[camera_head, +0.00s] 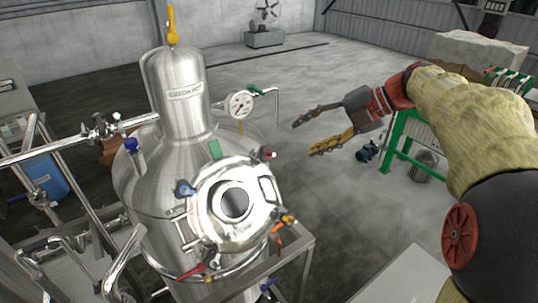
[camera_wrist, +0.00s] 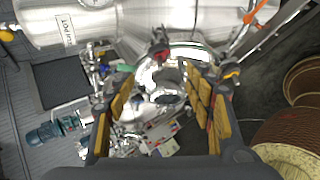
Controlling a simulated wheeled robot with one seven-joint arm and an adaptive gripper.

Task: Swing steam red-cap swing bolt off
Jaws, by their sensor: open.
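The steel tank (camera_head: 140,185) carries a round shiny manway lid (camera_head: 238,205) with a dark sight glass, also in the wrist view (camera_wrist: 150,75). A red-cap swing bolt (camera_head: 268,154) stands at the lid's upper right rim. A red cap shows at the lid's edge in the wrist view (camera_wrist: 160,50). Blue-cap (camera_head: 184,188) and yellow-orange-cap (camera_head: 288,220) bolts sit on other sides of the rim. My gripper (camera_head: 305,137) is open and empty, right of the red cap and apart from it. In the wrist view its yellow-padded fingers (camera_wrist: 163,95) frame the lid.
The domed catch pot (camera_head: 178,98) rises behind the lid, with a gauge (camera_head: 240,105) and a green-handled pipe (camera_head: 262,91) beside it. A red lever (camera_head: 191,271) is at the lid's lower left. A green frame (camera_head: 400,140) stands at right. Floor between is clear.

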